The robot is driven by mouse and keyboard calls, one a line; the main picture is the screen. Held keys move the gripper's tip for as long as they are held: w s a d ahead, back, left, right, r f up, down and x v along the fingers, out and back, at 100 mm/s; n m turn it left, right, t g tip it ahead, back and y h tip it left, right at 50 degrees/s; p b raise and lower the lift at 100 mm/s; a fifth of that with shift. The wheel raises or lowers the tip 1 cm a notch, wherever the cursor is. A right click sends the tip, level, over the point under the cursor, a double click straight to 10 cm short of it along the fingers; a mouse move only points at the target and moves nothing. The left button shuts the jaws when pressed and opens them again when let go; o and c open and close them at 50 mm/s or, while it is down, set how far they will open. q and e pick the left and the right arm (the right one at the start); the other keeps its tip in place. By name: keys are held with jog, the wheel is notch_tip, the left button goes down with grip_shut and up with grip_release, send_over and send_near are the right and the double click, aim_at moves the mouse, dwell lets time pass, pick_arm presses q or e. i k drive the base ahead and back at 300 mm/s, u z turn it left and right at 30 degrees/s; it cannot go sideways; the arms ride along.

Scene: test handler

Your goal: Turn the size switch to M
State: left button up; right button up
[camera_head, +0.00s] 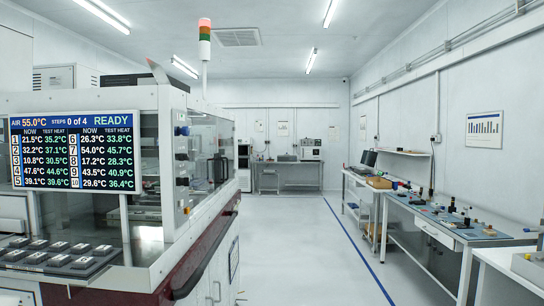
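A large white and dark red machine stands at the left. Its near corner carries a narrow vertical panel (181,165) with several small dark knobs or switches. No size switch can be told apart here, and no letter M is readable at this distance. A display (75,152) on the machine reads AIR 55.0°C, STEPS 0 of 4 and READY, above a table of numbered temperatures. Neither of my grippers is in view.
A tray of several grey blocks (60,255) sits at the machine's lower left. A workbench (430,215) with small items lines the right wall. Open floor (300,250) with a blue line runs between, toward a far bench (287,165).

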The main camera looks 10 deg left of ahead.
aim_at(184, 156)
jog(key=z, duration=0.6)
jog(key=i, duration=1.85)
jog(key=u, duration=0.9)
jog(key=i, duration=0.7)
jog(key=u, duration=0.7)
